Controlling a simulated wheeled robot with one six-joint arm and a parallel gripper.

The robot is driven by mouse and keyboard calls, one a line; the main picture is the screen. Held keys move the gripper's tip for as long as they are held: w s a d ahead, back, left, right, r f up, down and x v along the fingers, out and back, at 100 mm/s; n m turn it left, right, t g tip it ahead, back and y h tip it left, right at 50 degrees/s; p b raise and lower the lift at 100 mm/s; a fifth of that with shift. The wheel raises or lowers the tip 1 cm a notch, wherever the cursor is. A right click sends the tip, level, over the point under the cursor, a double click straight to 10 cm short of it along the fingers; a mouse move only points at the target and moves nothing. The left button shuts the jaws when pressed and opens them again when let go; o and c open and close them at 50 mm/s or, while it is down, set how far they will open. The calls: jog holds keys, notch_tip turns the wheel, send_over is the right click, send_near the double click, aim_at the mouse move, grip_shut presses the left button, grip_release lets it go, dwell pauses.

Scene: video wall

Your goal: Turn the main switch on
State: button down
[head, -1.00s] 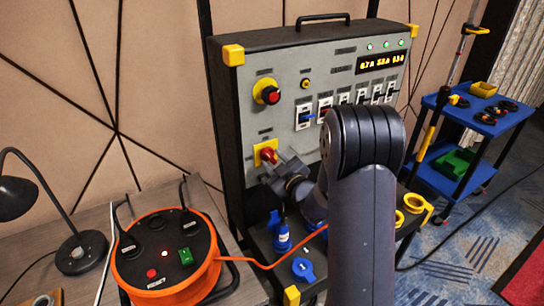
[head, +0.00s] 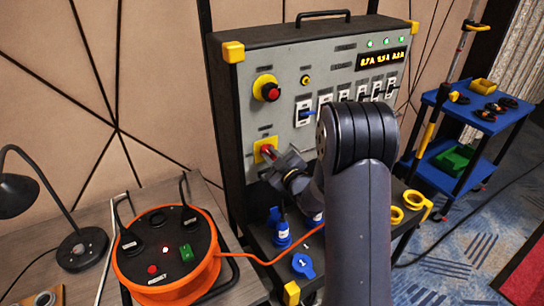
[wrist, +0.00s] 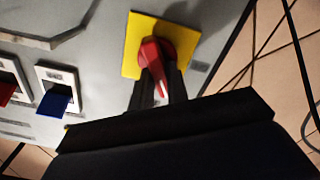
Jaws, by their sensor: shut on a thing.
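The main switch is a red rotary handle (head: 267,150) on a yellow square plate (head: 258,157), low on the left of the grey panel. My gripper (head: 277,157) is at the handle, shut on it. In the wrist view, the red handle (wrist: 152,58) with a white mark sits between my two dark fingers (wrist: 160,88), in front of the yellow plate (wrist: 133,40). The handle tip points toward my gripper, slightly right in that view. In the head view, the gripper and wrist hide part of the handle.
Above the switch is a red button on a yellow base (head: 267,88). A row of breakers (head: 306,112) lies to the right, partly behind my arm. Blue plugs (head: 282,232) stand below. An orange cable reel (head: 165,250) is at the lower left.

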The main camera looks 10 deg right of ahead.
jog(key=shift+f+m+b, duration=0.1)
jog(key=shift+m+b, duration=0.2)
jog(key=shift+b, duration=0.25)
jog(key=shift+d+m+b, duration=0.1)
jog(key=shift+m+b, duration=0.8)
jog(key=shift+b, duration=0.05)
jog(key=shift+d+m+b, duration=0.2)
jog(key=shift+m+b, duration=0.7)
jog(key=shift+m, duration=1)
jog(key=shift+r, duration=0.2)
jog(key=c, duration=1.4)
grip_release()
